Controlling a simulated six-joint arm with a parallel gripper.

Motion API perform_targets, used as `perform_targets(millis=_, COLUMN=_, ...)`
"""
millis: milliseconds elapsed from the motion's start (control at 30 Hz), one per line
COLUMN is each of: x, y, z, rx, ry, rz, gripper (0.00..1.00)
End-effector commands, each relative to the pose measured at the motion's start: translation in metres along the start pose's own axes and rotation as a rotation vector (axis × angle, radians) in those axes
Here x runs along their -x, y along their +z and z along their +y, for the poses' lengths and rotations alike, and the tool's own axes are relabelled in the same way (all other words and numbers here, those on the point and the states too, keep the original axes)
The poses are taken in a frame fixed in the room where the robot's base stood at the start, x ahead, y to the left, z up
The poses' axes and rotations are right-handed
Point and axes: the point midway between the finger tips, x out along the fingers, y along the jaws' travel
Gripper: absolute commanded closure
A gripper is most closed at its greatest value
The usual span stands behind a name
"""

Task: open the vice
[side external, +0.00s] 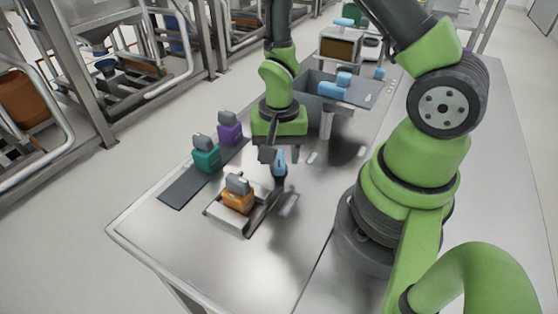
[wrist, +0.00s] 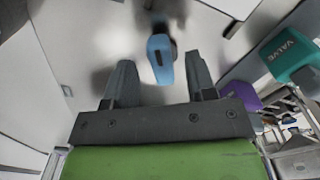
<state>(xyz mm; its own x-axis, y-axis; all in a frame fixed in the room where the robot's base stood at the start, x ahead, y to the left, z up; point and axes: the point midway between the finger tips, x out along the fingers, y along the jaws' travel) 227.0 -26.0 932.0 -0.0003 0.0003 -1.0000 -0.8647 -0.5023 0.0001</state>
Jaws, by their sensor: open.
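The vice (side external: 228,222) is a low metal fixture on the steel table, with an orange block (side external: 238,201) with a grey top seated in it. A blue handle (side external: 280,164) stands at its right side; it also shows in the wrist view (wrist: 161,60). My gripper (side external: 279,156) points down just over the handle. In the wrist view my gripper (wrist: 159,68) has its fingers spread, with the handle between and a little beyond the tips. No contact shows. The vice jaws are partly hidden by the orange block.
A teal block (side external: 206,159) and a purple block (side external: 230,135) stand on a dark mat (side external: 178,193) left of my gripper. The front of the table (side external: 175,255) is clear.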

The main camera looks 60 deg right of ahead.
Motion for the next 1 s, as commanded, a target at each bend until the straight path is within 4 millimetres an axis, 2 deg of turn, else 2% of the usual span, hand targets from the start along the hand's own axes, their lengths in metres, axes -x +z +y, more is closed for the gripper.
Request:
perform_targets(millis=200, x=-0.022, y=0.000, z=0.000, rx=-0.001, ry=0.002, rz=-0.002, gripper=0.49)
perform_targets(millis=567, x=-0.026, y=0.000, z=0.000, rx=0.000, ry=-0.001, rz=0.000, gripper=0.49)
perform_targets(millis=600, x=-0.026, y=0.000, z=0.000, rx=0.000, ry=-0.001, rz=0.000, gripper=0.51)
perform_targets(millis=667, x=-0.026, y=0.000, z=0.000, rx=0.000, ry=-0.001, rz=0.000, gripper=0.65)
perform_targets(millis=800, x=-0.026, y=0.000, z=0.000, rx=0.000, ry=-0.001, rz=0.000, gripper=0.97)
perform_targets(millis=1000, x=-0.026, y=0.000, z=0.000, rx=0.006, ry=-0.001, rz=0.000, gripper=0.98)
